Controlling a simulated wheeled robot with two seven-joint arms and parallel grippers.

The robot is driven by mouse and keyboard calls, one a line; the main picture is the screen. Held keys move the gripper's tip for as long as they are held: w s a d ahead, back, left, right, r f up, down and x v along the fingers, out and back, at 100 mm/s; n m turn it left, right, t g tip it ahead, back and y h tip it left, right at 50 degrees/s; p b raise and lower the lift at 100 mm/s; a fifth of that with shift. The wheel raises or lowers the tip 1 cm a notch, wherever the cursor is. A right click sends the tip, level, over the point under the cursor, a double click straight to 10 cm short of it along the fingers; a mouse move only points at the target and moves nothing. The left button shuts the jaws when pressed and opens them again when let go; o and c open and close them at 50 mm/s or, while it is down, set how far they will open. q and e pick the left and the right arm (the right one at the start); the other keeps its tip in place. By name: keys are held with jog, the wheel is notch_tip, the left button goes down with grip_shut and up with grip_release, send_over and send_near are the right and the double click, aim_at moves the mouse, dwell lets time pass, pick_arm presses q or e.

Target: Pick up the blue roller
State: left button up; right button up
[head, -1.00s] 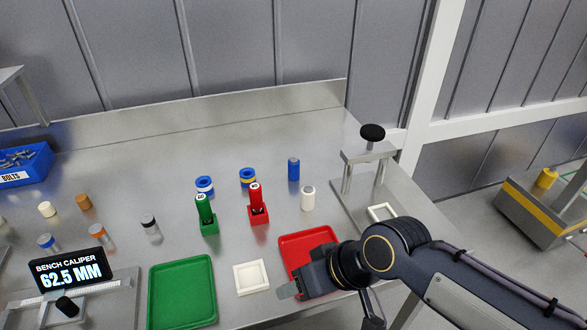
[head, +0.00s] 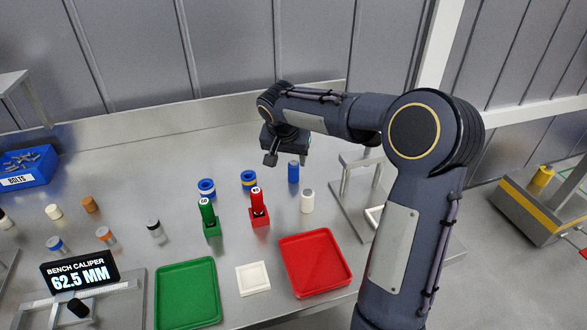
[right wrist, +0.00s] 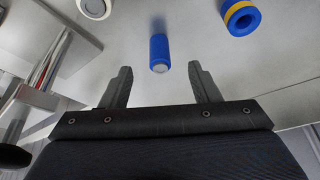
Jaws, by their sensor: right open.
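The blue roller (head: 293,172) stands upright on the metal bench, behind the white roller. In the right wrist view the blue roller (right wrist: 160,53) is beyond the fingertips, roughly midway between them, with a pale end face showing. My right gripper (right wrist: 158,75) is open and empty, its two fingers apart on either side of the roller's line. In the head view the right gripper (head: 284,158) is above the bench, just behind and left of the blue roller. My left gripper is not in view.
A white roller (head: 307,201) stands in front of the blue one. Blue-and-yellow rings (head: 249,178) and a red holder (head: 260,216) are to the left. A metal press stand (head: 350,205) is close on the right. A red tray (head: 316,264) lies nearer.

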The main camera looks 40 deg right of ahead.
aim_at(293, 163)
jog(key=shift+m, duration=0.3)
jog(key=w+d+f, duration=0.1)
jog(key=f, duration=0.1)
jog(key=w+d+f+p, duration=0.1)
jog(key=f, duration=0.2)
jog(key=w+d+f+p, duration=0.1)
jog(key=d+f, duration=0.1)
jog(key=shift+w+f, duration=0.25)
jog(key=shift+w+d+f, duration=0.15)
jog(key=shift+f, duration=0.15)
jog(key=shift+h, duration=0.3)
jog(key=shift+c, duration=0.4)
jog(key=c, duration=0.9)
jog(key=shift+r, duration=0.1)
jog(key=shift+c, duration=0.7)
jog(key=shift+r, duration=0.1)
